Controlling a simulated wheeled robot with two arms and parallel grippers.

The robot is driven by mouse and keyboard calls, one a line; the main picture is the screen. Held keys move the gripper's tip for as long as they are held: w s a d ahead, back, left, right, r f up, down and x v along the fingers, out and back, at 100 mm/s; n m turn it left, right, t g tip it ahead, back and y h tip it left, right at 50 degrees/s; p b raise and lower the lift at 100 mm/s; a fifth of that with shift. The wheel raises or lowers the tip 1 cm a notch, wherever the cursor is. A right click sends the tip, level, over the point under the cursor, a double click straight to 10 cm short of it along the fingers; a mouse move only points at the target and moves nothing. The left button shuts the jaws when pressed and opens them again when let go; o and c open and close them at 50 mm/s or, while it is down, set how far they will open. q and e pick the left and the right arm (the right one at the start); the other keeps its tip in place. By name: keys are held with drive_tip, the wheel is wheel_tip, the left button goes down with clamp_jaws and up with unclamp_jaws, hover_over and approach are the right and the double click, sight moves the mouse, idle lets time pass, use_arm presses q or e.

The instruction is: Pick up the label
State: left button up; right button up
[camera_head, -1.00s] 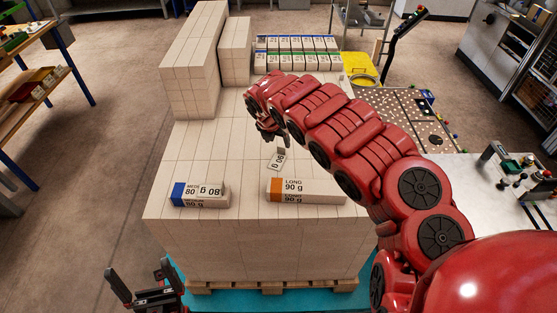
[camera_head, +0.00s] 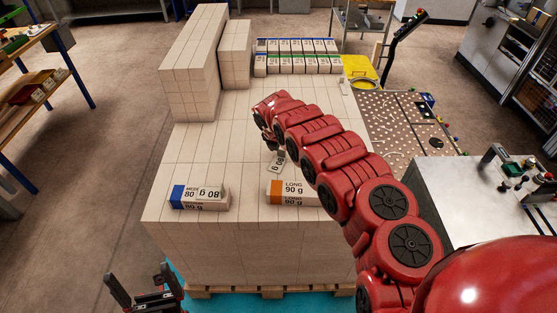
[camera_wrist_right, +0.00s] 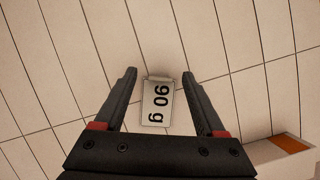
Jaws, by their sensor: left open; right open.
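A small white label marked "90 g" (camera_head: 276,162) lies on the pale stack top, behind the orange-ended ream. In the right wrist view the label (camera_wrist_right: 158,104) sits between the two open fingers of my right gripper (camera_wrist_right: 159,74), with a gap on both sides. In the head view my right gripper (camera_head: 269,143) is just above and behind the label, partly hidden by its own arm. My left gripper (camera_head: 139,268) is open and empty, low at the front left.
The orange-ended "LONG 90 g" ream (camera_head: 291,190) lies near the stack's front edge. Tall pale stacks (camera_head: 195,60) stand at the back left. Rows of reams (camera_head: 297,64) line the back, beside a yellow item (camera_head: 360,68). The stack top's middle left is clear.

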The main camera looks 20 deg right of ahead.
drive_tip(key=shift+f, duration=0.15)
clamp_jaws()
idle(0.4)
